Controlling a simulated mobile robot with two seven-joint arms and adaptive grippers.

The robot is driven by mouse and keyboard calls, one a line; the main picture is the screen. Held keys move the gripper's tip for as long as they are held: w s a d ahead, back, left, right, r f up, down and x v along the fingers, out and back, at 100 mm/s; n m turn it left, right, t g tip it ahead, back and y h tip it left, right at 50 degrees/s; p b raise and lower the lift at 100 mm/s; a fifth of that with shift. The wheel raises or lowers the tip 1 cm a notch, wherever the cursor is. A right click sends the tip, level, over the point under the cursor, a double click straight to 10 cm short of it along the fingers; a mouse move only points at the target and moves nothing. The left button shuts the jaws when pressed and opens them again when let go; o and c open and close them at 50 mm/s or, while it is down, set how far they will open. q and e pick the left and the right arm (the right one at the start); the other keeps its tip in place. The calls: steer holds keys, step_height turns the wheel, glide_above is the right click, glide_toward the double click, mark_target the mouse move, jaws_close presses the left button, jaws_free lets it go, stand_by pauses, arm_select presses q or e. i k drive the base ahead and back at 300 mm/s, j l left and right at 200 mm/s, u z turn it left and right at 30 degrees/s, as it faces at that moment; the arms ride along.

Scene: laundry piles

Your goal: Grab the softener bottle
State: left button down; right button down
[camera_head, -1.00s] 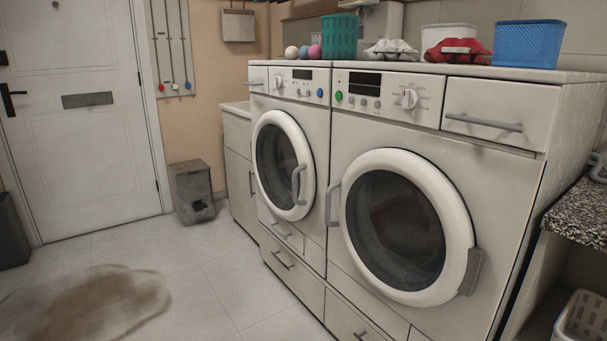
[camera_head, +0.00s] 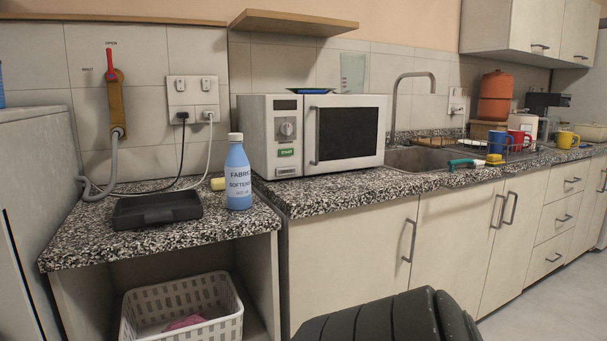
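The softener bottle (camera_head: 238,178) is light blue with a white cap and a label reading "FABRIC SOFTENER". It stands upright on the speckled counter (camera_head: 85,232), left of the microwave and close to the counter's front edge. Neither of my grippers is in view, and nothing touches the bottle.
A black tray (camera_head: 157,208) lies left of the bottle, and a small yellow item (camera_head: 218,184) sits just behind it. The white microwave (camera_head: 262,135) stands close on its right. A white basket (camera_head: 228,312) is below the counter. A dark ribbed object (camera_head: 390,318) fills the bottom foreground.

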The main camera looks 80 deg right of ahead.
mark_target(236, 166)
steer(key=z, duration=2)
